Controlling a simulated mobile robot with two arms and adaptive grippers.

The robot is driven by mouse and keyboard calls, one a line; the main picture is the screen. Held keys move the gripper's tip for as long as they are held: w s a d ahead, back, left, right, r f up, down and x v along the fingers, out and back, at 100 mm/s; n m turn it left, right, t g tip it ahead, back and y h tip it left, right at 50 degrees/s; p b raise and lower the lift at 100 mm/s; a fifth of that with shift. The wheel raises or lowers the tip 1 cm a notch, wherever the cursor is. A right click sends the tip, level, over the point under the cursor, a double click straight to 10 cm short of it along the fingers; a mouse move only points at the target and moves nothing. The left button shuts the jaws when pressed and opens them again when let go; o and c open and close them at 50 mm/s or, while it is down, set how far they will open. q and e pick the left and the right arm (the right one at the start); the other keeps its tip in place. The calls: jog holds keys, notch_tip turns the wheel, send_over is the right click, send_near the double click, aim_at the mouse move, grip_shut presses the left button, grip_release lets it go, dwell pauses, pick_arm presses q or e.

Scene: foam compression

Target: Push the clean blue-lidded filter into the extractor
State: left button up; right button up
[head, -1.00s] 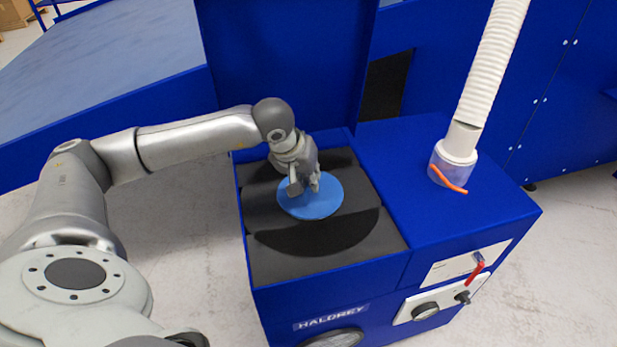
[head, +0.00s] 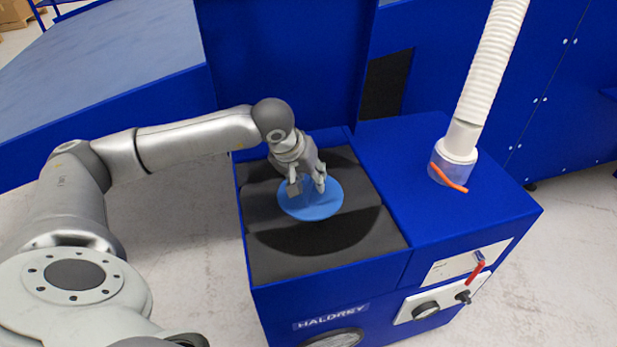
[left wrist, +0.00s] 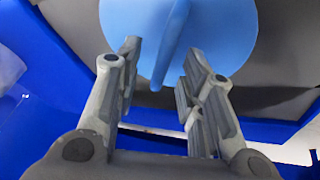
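The blue lid (head: 318,206) of the filter shows as a round disc in the dark bay of the blue extractor (head: 440,200). In the left wrist view the lid (left wrist: 225,40) has a raised upright blue ridge (left wrist: 172,45) across its middle. My left gripper (head: 307,188) is over the lid in the head view. In the left wrist view its two fingers (left wrist: 160,85) are apart, on either side of the ridge's near end, with gaps to it. The filter body under the lid is hidden. My right gripper is not in view.
Dark foam-like lining (head: 290,262) surrounds the lid. A tall blue panel (head: 285,60) stands behind the bay. A white ribbed hose (head: 490,70) rises from the extractor's top at right, above an orange lever (head: 448,179). A red handle (head: 475,273) is on the front.

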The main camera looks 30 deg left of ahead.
pick_arm(q)
jog(key=shift+f, duration=0.1)
jog(key=shift+s+r, duration=0.1)
jog(key=shift+r, duration=0.1)
jog(key=v, duration=0.7)
jog(key=shift+r, duration=0.35)
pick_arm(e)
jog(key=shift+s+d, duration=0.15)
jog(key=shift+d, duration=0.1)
pick_arm(q)
jog(key=shift+r, duration=0.1)
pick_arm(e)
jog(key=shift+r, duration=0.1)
